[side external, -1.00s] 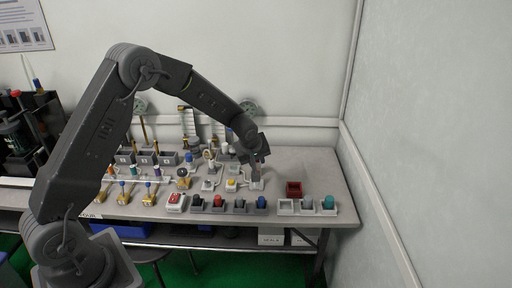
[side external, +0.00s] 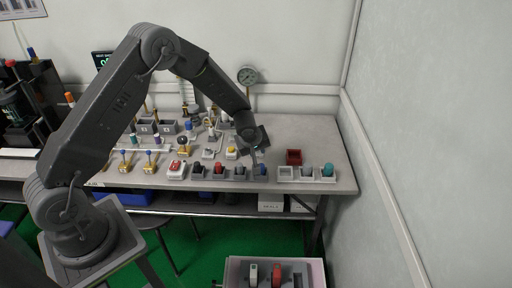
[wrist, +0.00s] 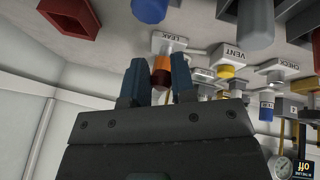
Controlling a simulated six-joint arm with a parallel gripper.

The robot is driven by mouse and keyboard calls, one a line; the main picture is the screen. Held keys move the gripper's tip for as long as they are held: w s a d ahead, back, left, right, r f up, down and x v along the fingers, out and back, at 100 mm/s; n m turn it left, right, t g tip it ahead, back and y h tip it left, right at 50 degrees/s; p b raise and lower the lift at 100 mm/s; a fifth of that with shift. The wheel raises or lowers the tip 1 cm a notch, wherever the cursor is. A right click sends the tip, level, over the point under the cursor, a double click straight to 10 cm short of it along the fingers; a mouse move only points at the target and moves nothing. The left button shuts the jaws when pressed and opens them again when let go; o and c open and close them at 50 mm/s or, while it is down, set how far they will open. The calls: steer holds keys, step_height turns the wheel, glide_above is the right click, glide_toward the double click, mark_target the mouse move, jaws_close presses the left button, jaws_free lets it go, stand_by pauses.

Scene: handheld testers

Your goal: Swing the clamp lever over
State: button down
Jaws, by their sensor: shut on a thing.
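My gripper (wrist: 158,82) has two blue fingers, which stand on either side of an orange and copper-coloured handle (wrist: 161,72) in the wrist view. The handle belongs to the white fixture labelled LEAK (wrist: 169,42) and appears to be the clamp lever. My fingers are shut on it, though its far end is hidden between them. In the side view my gripper (side external: 255,157) is low over the bench, just behind a blue-topped part (side external: 263,169). The lever is too small and covered there to make out its angle.
Fixtures labelled VENT (wrist: 232,54) and CHECK (wrist: 277,65) stand beside LEAK. A dark red open box (side external: 294,157) and a white holder (side external: 285,174) are to the right on the bench (side external: 330,140). A tray of handheld testers (side external: 233,272) is in front.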

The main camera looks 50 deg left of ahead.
steer(key=shift+s+a+f, duration=0.1)
steer(key=shift+s+f, duration=0.35)
steer(key=shift+f, duration=0.15)
steer(key=c, duration=1.2)
jaws_free()
steer(key=shift+o, duration=1.1)
steer(key=shift+w+r, duration=0.1)
steer(key=shift+w, duration=0.05)
steer(key=v, duration=1.3)
steer(key=shift+r, duration=0.4)
